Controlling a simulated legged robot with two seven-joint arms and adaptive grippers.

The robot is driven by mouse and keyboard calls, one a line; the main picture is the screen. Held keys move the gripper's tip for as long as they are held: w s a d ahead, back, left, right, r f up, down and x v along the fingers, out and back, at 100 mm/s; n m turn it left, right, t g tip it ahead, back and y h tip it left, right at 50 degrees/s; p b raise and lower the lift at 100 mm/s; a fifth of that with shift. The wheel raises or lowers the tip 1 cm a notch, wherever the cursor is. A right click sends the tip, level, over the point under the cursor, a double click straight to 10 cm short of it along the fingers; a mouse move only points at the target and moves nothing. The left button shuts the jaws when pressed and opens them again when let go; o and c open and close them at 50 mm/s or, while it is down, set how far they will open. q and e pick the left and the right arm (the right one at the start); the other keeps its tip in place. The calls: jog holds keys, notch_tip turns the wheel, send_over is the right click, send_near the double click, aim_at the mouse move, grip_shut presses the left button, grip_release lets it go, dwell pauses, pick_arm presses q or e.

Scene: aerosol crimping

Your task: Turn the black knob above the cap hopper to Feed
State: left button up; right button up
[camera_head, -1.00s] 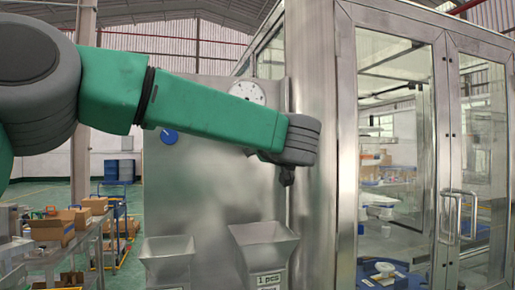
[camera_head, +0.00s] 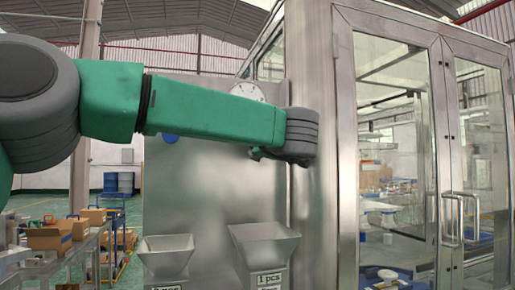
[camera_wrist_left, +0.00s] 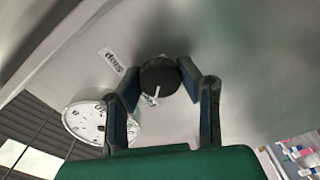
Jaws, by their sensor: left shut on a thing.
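In the left wrist view the black knob (camera_wrist_left: 160,78) is round, with a white pointer mark, on a grey metal panel. My left gripper (camera_wrist_left: 160,71) has its two fingers on either side of the knob and is shut on it. A small printed label, apparently "Stop", (camera_wrist_left: 112,61) is beside the knob. In the head view my arm crosses in front of the panel (camera_head: 215,190), and the knob and fingertips are hidden. Two metal hoppers, a left one (camera_head: 166,257) and a right one (camera_head: 265,243), are low on the panel. My right gripper is not in view.
A round white gauge (camera_head: 247,91) is partly behind my arm, also seen in the wrist view (camera_wrist_left: 88,121). A blue knob (camera_head: 170,138) shows under my forearm. A glass-doored cabinet (camera_head: 397,160) stands at right. A bench with boxes (camera_head: 60,235) is at left.

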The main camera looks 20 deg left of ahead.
pick_arm(q)
jog(key=shift+d+f, duration=0.15)
jog(key=shift+f, duration=0.3)
jog(key=o, duration=1.2)
jog(key=shift+w, duration=0.1)
jog(key=shift+w+r, duration=0.1)
jog(key=shift+r, duration=0.05)
jog(key=shift+r, duration=0.1)
jog(key=v, duration=1.2)
jog(key=shift+w+d, duration=0.15)
